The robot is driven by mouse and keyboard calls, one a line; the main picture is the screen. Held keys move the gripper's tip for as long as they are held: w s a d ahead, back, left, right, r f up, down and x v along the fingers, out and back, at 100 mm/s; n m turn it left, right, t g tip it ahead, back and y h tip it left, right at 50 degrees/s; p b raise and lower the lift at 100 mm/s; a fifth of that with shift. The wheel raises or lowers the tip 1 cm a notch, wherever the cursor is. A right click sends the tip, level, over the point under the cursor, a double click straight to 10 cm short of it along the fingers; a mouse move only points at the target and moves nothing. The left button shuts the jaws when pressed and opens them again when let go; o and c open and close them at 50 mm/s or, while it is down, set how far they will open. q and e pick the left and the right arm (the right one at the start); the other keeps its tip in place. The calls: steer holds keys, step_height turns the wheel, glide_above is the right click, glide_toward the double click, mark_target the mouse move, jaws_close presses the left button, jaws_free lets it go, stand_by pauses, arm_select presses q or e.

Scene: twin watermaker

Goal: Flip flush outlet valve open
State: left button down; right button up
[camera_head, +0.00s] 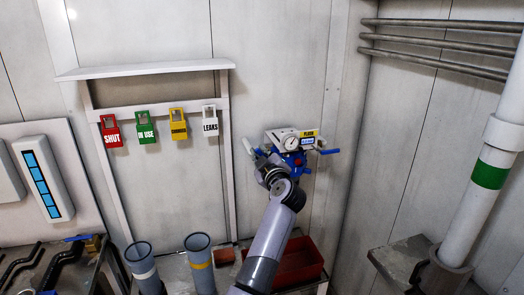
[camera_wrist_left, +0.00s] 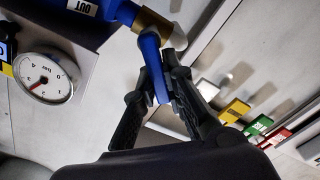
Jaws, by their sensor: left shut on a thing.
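A white and blue flush unit with a round pressure gauge (camera_head: 278,145) is mounted on the back wall. The gauge also shows in the left wrist view (camera_wrist_left: 42,78). A blue lever (camera_wrist_left: 150,55) sits on a brass fitting (camera_wrist_left: 152,22) beside a label reading OUT (camera_wrist_left: 82,7). My left gripper (camera_wrist_left: 160,75) is shut on this lever, with one dark finger on each side. In the head view my left gripper (camera_head: 262,165) is at the left side of the unit and hides part of it. Another blue lever (camera_head: 330,151) sticks out on the right side. My right gripper is not in view.
Red, green, yellow and white tags (camera_head: 145,127) hang on a rack left of the unit. A red bin (camera_head: 300,262) and two grey tubes (camera_head: 199,262) stand below. A white pipe with a green band (camera_head: 489,174) rises at the right.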

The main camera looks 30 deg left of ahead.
arm_select(q)
steer(key=shift+s+a+f+n+p, duration=0.15)
steer(key=shift+n+p, duration=0.3)
steer(key=shift+n, duration=0.35)
steer(key=shift+s+a+f+n+p, duration=0.15)
steer(key=shift+f+n, duration=0.3)
steer(key=shift+n, duration=0.8)
steer(key=shift+s+f+n+p, duration=0.1)
steer(key=shift+f+n, duration=0.3)
steer(key=shift+n, duration=0.9)
steer(key=shift+s+a+f+n+p, duration=0.15)
steer(key=shift+f+n, duration=0.3)
steer(key=shift+n, duration=0.8)
steer(key=shift+f, duration=0.1)
steer(key=c, duration=1.6)
jaws_free()
steer(key=shift+c, duration=0.2)
steer(key=shift+r, duration=0.2)
